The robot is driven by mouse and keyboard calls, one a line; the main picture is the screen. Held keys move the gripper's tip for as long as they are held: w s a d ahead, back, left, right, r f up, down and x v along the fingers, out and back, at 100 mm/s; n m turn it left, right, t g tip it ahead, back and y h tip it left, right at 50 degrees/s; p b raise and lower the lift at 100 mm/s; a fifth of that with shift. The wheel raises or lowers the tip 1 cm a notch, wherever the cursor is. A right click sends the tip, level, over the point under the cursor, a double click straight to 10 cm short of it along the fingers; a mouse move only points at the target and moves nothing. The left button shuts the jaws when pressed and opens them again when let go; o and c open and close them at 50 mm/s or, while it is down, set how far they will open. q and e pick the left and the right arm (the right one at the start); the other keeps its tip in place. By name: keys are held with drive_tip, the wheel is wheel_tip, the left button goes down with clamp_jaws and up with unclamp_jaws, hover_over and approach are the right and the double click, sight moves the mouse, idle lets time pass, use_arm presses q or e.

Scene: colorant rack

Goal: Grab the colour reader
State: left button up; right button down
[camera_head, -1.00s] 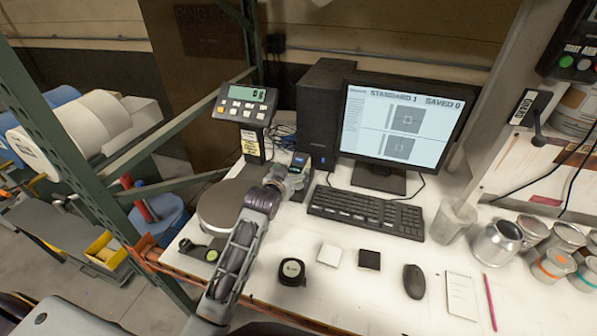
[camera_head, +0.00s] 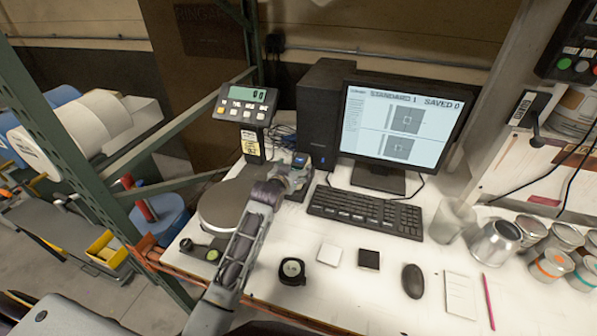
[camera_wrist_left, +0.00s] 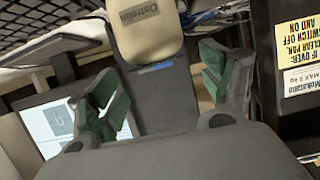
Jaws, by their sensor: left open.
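The colour reader (camera_head: 300,160) is a small upright device with a blue screen, standing at the back of the white bench by the computer tower. In the left wrist view the open green-padded fingers (camera_wrist_left: 165,95) lie either side of the dark part, with gaps visible. I cannot tell whether either finger touches it. My right gripper is not in view.
The scale display (camera_head: 245,105) and round scale pan (camera_head: 224,205) stand to the left. The black computer tower (camera_head: 322,110) is close behind, the keyboard (camera_head: 365,212) to the right. A black puck (camera_head: 292,271), white tile (camera_head: 329,254) and black tile (camera_head: 369,259) lie in front.

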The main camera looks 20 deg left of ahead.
sight(298, 162)
use_arm(q)
drive_tip(key=shift+w+r, duration=0.1)
drive_tip(key=shift+w, duration=0.65)
drive_tip(key=shift+p+x, duration=0.5)
drive_tip(key=shift+x, duration=0.8)
clamp_jaws()
drive_tip(key=shift+r, duration=0.1)
